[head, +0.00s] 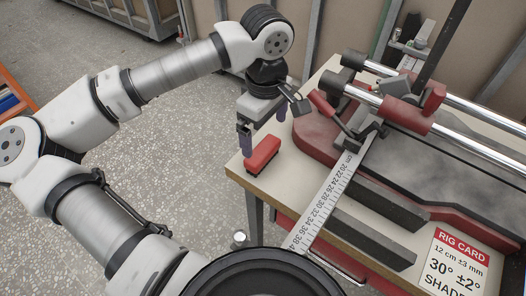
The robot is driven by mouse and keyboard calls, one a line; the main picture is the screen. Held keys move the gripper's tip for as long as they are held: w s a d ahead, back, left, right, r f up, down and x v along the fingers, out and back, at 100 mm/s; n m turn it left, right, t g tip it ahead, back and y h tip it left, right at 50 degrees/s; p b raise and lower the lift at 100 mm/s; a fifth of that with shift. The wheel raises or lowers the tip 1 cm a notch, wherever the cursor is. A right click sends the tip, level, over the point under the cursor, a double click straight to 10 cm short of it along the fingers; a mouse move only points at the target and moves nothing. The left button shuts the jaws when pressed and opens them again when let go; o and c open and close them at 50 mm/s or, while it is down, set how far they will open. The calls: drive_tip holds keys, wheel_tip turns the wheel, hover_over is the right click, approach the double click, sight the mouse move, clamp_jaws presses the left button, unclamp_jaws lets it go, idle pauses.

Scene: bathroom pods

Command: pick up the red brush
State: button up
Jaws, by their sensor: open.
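The red brush (263,153), a small red block with a dark underside, is at the left corner of the workbench (285,188) in the head view. My gripper (263,130) points down just above and behind it in the picture. Its fingers are apart, one at the brush's upper left and one at its upper right. I see nothing held between them. I cannot tell the exact height gap between the fingertips and the brush, or whether they touch.
A red and grey machine (400,150) with chrome rails fills the bench to the right. A ruler (335,200) runs from it toward the front edge. A rig card (460,262) lies at lower right. Speckled floor (200,140) is open at left.

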sight(263, 149)
wheel_tip(263, 149, down, 4)
drive_tip(key=shift+f, duration=0.1)
drive_tip(key=shift+w+a+f+p, duration=0.15)
drive_tip(key=shift+f+p, duration=0.35)
drive_tip(key=shift+f, duration=0.75)
drive_tip(key=shift+w+a+f+p, duration=0.15)
drive_tip(key=shift+f+p, duration=0.35)
drive_tip(key=shift+f, duration=0.75)
drive_tip(key=c, duration=0.6)
drive_tip(key=shift+c, duration=0.2)
drive_tip(key=shift+r, duration=0.1)
wheel_tip(263, 149, up, 20)
drive_tip(key=b, duration=0.2)
